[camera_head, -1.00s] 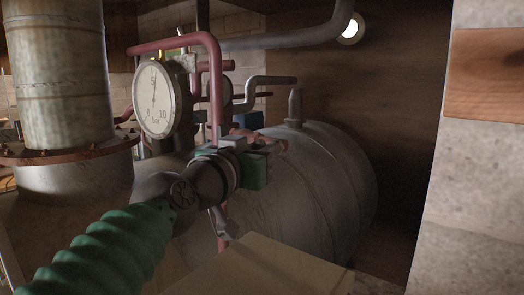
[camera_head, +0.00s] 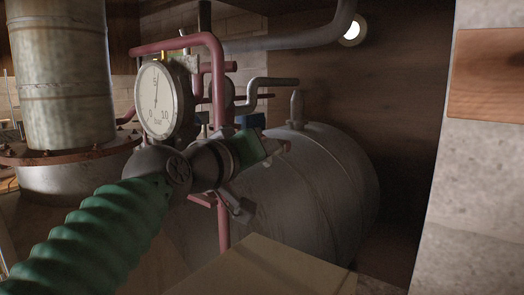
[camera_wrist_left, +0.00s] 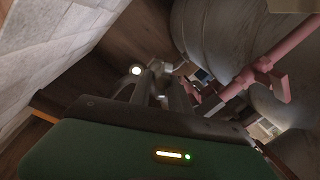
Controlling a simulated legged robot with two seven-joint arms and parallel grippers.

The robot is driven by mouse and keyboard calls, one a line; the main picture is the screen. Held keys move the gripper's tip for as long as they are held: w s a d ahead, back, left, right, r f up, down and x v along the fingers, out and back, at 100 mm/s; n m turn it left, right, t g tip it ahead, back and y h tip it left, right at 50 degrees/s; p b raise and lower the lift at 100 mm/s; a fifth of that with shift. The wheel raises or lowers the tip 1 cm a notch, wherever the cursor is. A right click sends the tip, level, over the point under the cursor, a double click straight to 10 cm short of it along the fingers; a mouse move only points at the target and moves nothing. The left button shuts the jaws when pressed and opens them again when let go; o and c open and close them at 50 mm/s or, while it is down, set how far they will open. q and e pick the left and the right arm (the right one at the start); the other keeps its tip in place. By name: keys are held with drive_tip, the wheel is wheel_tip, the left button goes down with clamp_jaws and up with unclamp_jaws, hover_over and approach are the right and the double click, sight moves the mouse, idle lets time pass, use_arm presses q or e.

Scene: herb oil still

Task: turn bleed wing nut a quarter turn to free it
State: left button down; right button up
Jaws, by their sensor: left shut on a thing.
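My left gripper (camera_head: 272,148) reaches in from the left on a green ribbed arm, in front of the boiler pipework. Its green body is tilted in the head view. In the left wrist view, its two dark fingers (camera_wrist_left: 160,90) are shut on a small greyish piece that I take to be the bleed wing nut (camera_wrist_left: 163,68). The nut's shape is too small and dark to make out, and in the head view the gripper hides it. My right gripper is not in view.
A round pressure gauge (camera_head: 158,100) stands close behind my left wrist. Red pipes (camera_head: 217,75) rise beside it. A large grey tank (camera_head: 320,180) lies behind. A riveted column (camera_head: 62,75) is at left. A pale box-like surface (camera_head: 265,270) is in the foreground.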

use_arm(q)
drive_tip(key=n, duration=0.1)
drive_tip(key=n+g, duration=0.1)
drive_tip(key=n, duration=0.3)
drive_tip(key=shift+w+a+f+h, duration=0.1)
drive_tip(key=shift+w+f+h, duration=0.1)
drive_tip(key=shift+f+h, duration=0.1)
drive_tip(key=n+g+h, duration=0.1)
drive_tip(key=n, duration=0.3)
drive_tip(key=shift+f, duration=0.15)
drive_tip(key=shift+n+g, duration=0.3)
drive_tip(key=shift+n, duration=0.1)
drive_tip(key=c, duration=1.3)
unclamp_jaws()
drive_tip(key=shift+w, duration=0.1)
drive_tip(key=shift+o, duration=0.2)
drive_tip(key=shift+w, duration=0.3)
drive_tip(key=b+v, duration=0.5)
drive_tip(key=v, duration=1.1)
drive_tip(key=shift+s+a+b, duration=0.25)
drive_tip(key=shift+s+b, duration=0.05)
drive_tip(key=shift+b, duration=0.05)
